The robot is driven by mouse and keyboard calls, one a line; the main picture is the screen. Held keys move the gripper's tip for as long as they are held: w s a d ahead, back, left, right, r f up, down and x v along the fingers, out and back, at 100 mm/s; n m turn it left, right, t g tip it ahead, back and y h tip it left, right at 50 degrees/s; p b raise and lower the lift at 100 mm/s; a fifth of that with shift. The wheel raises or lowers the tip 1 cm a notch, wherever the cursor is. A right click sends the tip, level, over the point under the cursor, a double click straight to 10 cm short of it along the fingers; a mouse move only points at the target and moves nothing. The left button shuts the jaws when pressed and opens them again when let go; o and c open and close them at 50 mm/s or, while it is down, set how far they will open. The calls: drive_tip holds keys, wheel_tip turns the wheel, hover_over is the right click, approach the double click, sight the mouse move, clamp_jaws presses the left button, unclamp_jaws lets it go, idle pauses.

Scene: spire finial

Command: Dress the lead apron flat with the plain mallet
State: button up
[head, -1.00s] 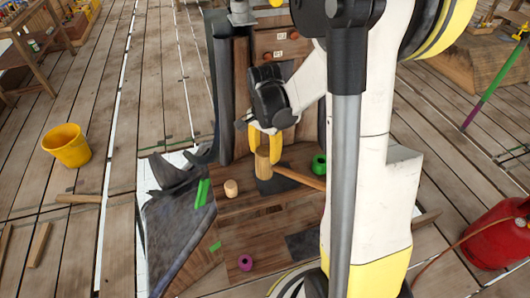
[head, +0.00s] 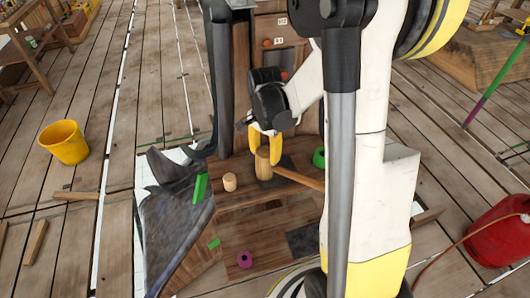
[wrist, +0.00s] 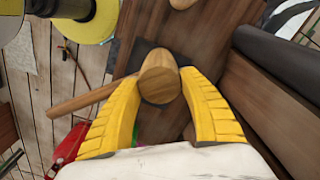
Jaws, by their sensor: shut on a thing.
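The plain wooden mallet has a round pale head (head: 263,164) and a handle (head: 302,178) running toward the lower right in the head view. My gripper (head: 265,150) has its yellow fingers shut on the mallet head. In the wrist view the head (wrist: 159,78) sits between the two fingers (wrist: 160,92), its handle running lower left. A dark grey flat patch (head: 285,166) on the wooden boards shows behind the mallet. A larger grey sheet (head: 172,222) with raised, curled upper edges lies to the left. I cannot tell which one is the lead apron, or whether the mallet touches anything.
A wooden peg (head: 230,182), a green block (head: 201,187), a green ring (head: 319,157) and a magenta ring (head: 244,259) are on or near the boards. Another dark patch (head: 302,241) lies at the front. A yellow bucket (head: 64,142) and red tank (head: 496,231) stand apart on the deck.

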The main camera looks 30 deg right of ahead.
wheel_tip(320, 180, up, 4)
drive_tip(key=p, duration=0.3)
drive_tip(key=shift+r, duration=0.2)
drive_tip(key=shift+f, duration=0.1)
idle(0.5)
